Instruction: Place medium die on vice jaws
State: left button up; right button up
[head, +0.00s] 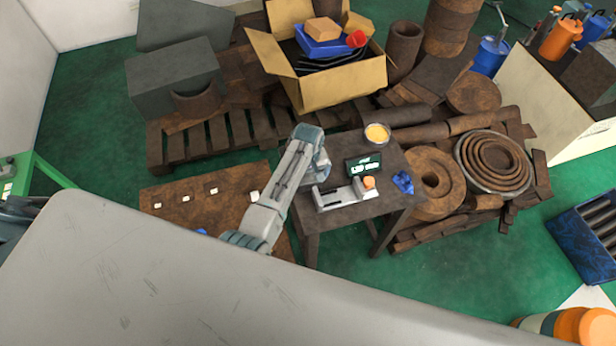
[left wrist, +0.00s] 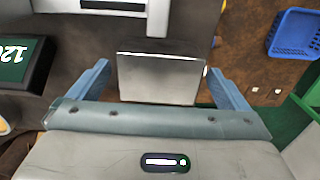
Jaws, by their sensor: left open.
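A flat-topped silver metal block (left wrist: 160,78), which may be the medium die, lies between the fingers of my left gripper (left wrist: 158,82). The blue fingers are open, with a gap on each side of the block. In the head view my left gripper (head: 321,172) points down over the left back part of the small dark table. The gripper hides the block there. The grey vice (head: 335,197) stands at the table's front, and part of it shows at the top of the left wrist view (left wrist: 100,8). My right gripper is not in view.
A dark display (head: 365,165) stands behind the vice, with a yellow bowl (head: 377,133) farther back. An orange piece (head: 369,182) is at the vice's right end, and a blue object (head: 403,182) is at the table's right. A blue basket (left wrist: 295,35) is off to the side.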

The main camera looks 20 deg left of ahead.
pick_arm(q)
jog(key=shift+f, duration=0.35)
jog(key=c, duration=1.6)
jog(key=shift+w+r, duration=0.1)
jog(key=shift+w, duration=0.05)
jog(key=c, duration=0.3)
